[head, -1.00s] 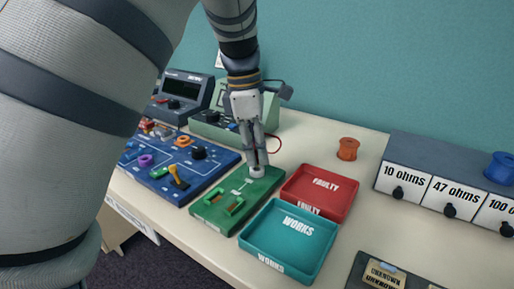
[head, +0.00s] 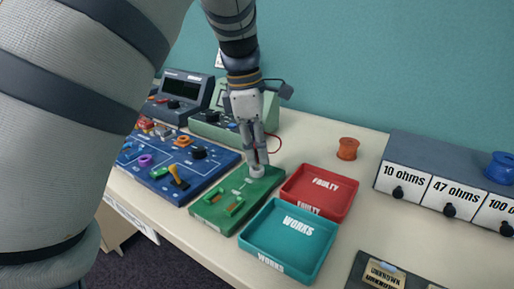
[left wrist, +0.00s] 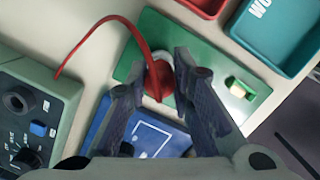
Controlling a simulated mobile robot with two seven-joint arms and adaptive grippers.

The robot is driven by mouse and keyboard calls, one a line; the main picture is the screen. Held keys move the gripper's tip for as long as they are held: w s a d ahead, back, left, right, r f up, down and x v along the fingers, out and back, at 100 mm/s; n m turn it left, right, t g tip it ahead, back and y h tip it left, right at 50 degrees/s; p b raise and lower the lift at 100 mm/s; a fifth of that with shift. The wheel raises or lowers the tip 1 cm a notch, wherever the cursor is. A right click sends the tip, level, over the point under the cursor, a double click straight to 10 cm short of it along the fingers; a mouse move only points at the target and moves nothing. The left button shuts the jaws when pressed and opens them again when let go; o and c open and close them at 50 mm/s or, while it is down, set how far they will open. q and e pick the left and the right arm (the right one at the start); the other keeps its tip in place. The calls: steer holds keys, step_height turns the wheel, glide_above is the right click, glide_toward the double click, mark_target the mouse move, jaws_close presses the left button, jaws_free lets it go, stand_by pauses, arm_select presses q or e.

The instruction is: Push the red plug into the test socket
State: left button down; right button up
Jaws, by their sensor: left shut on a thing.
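My left gripper (head: 257,163) points down over the far end of the green board (head: 212,211), shut on the red plug. In the left wrist view the red plug (left wrist: 159,80) shows between the two fingers, with its red cable (left wrist: 100,24) curving off to the left. The test socket (head: 257,172) is a pale round ring on the green board, directly below the fingertips. In the left wrist view, part of the socket's ring (left wrist: 166,58) shows just beyond the plug. The fingers hide how deep the plug sits. My right gripper is not in view.
A red FAULTY tray (head: 345,207) and a teal WORKS tray (head: 323,262) stand close right of the board. A blue board (head: 202,185) lies to its left, and a green meter (head: 206,126) stands behind. The table is clear around an orange spool (head: 347,149).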

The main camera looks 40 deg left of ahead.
arm_select(q)
steer(key=shift+f, duration=0.9)
stand_by(0.7)
steer(key=c, duration=0.8)
jaws_free()
steer(key=shift+c, duration=0.2)
steer(key=shift+r, duration=4.05)
